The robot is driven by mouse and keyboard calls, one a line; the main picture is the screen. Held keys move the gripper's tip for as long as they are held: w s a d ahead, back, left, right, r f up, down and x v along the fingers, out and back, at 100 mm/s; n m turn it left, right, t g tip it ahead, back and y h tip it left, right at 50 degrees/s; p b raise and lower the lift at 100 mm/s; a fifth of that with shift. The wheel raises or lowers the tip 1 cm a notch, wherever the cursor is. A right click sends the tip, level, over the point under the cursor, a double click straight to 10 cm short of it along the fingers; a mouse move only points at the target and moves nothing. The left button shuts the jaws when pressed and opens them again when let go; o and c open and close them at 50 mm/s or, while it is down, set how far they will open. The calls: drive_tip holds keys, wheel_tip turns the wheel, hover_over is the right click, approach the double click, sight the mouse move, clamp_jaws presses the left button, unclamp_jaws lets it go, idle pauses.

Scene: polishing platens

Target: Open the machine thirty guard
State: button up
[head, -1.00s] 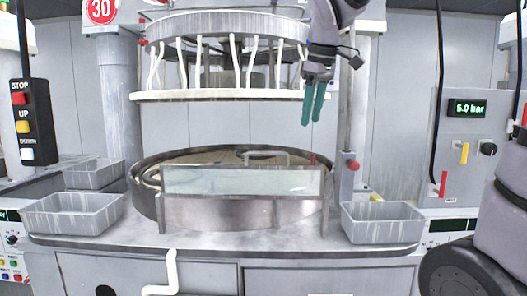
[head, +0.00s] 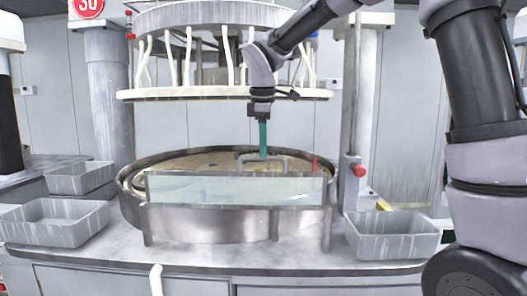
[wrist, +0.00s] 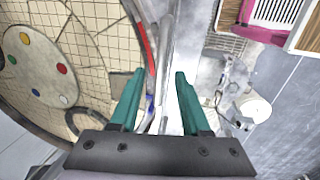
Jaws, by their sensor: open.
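The guard (head: 235,189) of the machine marked 30 is a clear panel in a grey frame, standing upright along the front of the round platen. A grey bar handle (head: 283,158) rises from its top edge, right of the middle. My gripper (head: 263,155) points down with its teal fingers at the handle in the head view; touching cannot be told. In the wrist view my gripper (wrist: 160,74) is open and nothing is clasped. The guard's long edge seems to run below and between the fingers.
The tiled platen (wrist: 95,62) lies behind the guard, under a raised ring (head: 225,94) with white hoses. Grey bins stand at left (head: 55,224) and right (head: 392,238). A post with a red knob (head: 359,171) stands right of the platen.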

drive_tip(key=shift+w+f, duration=0.15)
drive_tip(key=shift+f, duration=0.75)
clamp_jaws()
idle(0.9)
